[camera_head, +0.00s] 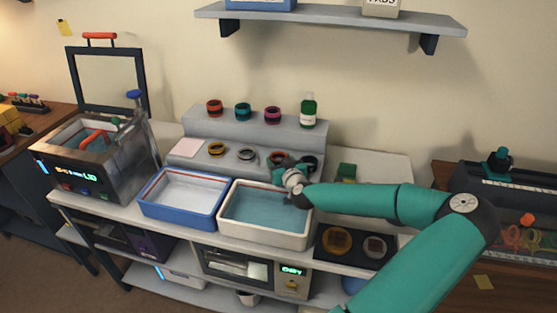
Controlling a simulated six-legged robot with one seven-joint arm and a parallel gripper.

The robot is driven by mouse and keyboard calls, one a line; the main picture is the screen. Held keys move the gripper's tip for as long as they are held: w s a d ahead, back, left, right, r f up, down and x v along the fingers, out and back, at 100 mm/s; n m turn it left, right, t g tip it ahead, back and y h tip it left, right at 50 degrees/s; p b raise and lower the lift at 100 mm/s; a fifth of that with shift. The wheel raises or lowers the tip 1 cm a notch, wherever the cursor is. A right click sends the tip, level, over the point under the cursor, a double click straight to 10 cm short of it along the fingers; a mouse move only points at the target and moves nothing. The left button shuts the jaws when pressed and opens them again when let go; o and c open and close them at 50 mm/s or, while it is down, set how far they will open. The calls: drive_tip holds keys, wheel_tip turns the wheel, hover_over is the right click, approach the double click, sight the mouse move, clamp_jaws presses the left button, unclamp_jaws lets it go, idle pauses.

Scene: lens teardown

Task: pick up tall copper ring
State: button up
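Several lens rings stand on a grey two-step rack (180,130). An orange-red and black ring (214,108) is at the left of the upper step, and a copper-gold ring (216,149) is at the left of the lower step. A reddish-brown ring (277,157) on the lower step is partly hidden by my gripper. I cannot tell for sure which is the tall copper ring. My gripper (281,170) is at the front of the lower step, close to the reddish-brown ring. Its fingers are too small and covered to show whether they are open.
A silver ring (246,153) and a black ring (309,163) flank the gripper area. A teal ring (243,112), a magenta ring (273,115) and a green bottle (308,111) stand above. A water-filled cream tray (264,237) lies below my arm, beside a blue tray (177,213).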

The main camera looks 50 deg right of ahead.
drive_tip(key=shift+c, duration=1)
drive_tip(key=shift+r, duration=0.15)
drive_tip(key=shift+r, duration=0.6)
drive_tip(key=a+r, duration=1.1)
drive_tip(key=a, duration=0.3)
drive_tip(key=shift+s+r, duration=0.25)
drive_tip(key=shift+s, duration=0.1)
